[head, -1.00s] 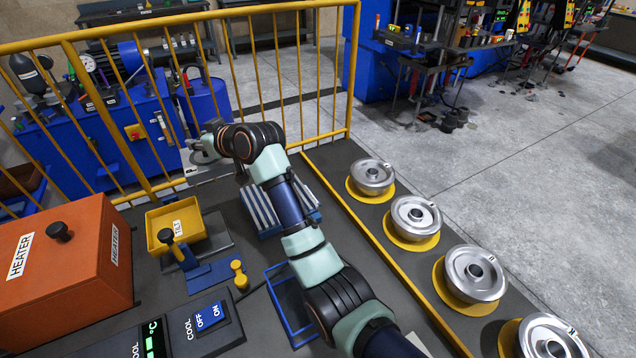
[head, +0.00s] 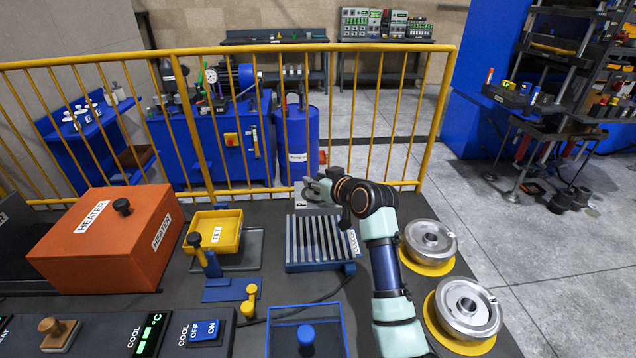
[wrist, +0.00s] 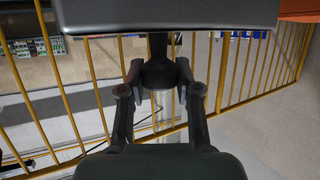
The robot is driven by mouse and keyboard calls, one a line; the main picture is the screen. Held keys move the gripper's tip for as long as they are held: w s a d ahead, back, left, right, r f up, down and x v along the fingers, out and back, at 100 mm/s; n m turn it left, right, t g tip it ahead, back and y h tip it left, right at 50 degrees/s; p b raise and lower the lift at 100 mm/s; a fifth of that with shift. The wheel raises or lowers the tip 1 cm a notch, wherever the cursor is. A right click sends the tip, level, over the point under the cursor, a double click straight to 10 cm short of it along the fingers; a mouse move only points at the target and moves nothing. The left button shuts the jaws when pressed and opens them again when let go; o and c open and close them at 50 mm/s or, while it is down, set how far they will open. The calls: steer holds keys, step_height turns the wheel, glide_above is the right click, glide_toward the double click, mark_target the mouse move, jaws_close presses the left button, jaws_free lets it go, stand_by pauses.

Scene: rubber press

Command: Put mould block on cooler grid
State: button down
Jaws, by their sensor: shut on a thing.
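The mould block looks like a grey block (head: 301,204) with a small dark mark, at the back of the bench in the head view. In the wrist view its grey body (wrist: 165,14) spans the top edge, with a dark knob on a stem. My gripper (wrist: 160,78) is shut on this knob. In the head view my gripper (head: 316,186) is small and partly hidden by the arm. The cooler grid (head: 313,243), grey fins on a blue base, lies just in front of the block and looks empty. I cannot tell the block's height above the bench.
An orange heater (head: 110,235) and a yellow tray (head: 216,232) stand left of the grid. A blue frame (head: 305,315) lies in front. Round metal moulds on yellow discs (head: 467,307) line the right edge. A yellow railing (head: 230,120) runs close behind.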

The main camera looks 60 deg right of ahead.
step_height(320, 180, down, 13)
steer(key=b, duration=0.4)
steer(key=shift+r, duration=0.15)
steer(key=shift+b, duration=0.35)
steer(key=c, duration=1.2)
jaws_free()
steer(key=shift+f, duration=0.3)
steer(key=o, duration=0.4)
steer(key=shift+d, duration=0.1)
steer(key=shift+r, duration=0.1)
steer(key=shift+s+r+p, duration=0.15)
steer(key=shift+r+p, duration=0.1)
steer(key=shift+p, duration=0.05)
steer(key=p+v, duration=0.4)
steer(key=v, duration=0.7)
steer(key=shift+s+a+p, duration=0.25)
steer(key=shift+p, duration=0.05)
